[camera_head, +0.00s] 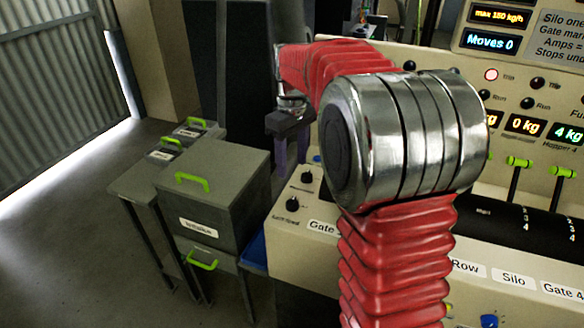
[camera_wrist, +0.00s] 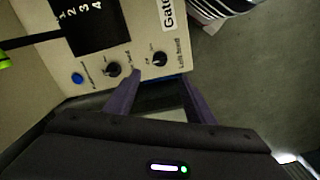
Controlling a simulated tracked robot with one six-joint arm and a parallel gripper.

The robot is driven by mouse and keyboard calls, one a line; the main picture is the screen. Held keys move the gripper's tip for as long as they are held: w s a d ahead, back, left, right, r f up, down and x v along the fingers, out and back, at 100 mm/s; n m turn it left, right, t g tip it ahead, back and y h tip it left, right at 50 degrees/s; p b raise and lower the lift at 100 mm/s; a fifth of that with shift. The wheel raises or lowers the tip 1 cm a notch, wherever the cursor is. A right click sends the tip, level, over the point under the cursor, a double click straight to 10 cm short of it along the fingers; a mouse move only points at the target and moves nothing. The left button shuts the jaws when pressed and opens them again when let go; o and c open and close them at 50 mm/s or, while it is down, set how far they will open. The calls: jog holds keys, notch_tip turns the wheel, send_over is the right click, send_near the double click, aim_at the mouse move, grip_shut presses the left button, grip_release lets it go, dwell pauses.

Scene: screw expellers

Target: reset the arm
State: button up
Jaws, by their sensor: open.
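My arm, with red ribbed sleeves and a large silver joint, stretches across the middle of the head view in front of the control panel. My gripper (camera_head: 291,160) hangs behind the joint, beside the panel's left end, with its two purple fingers pointing down. In the wrist view my gripper (camera_wrist: 158,82) has its fingers spread apart with nothing between them. The silver joint and red sleeves hide part of the panel.
The control panel (camera_head: 318,264) has knobs, green-topped levers and lit displays. A grey box with a green handle (camera_head: 226,165) stands left of it. Smaller labelled boxes (camera_head: 170,150) sit behind on a table. Open floor (camera_head: 70,240) lies at the left.

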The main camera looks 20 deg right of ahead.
dwell(0.6)
jog(key=s+a+m+t, duration=0.2)
jog(key=s+a, duration=0.3)
jog(key=s, duration=0.7)
jog(key=s+a+m+t, duration=0.2)
jog(key=s+a, duration=0.4)
jog(key=s, duration=0.7)
jog(key=shift+s+a+r+m+t, duration=0.15)
jog(key=shift+a+r+m+t, duration=0.25)
jog(key=shift+t, duration=0.4)
jog(key=shift+d, duration=0.1)
jog(key=shift+c, duration=0.5)
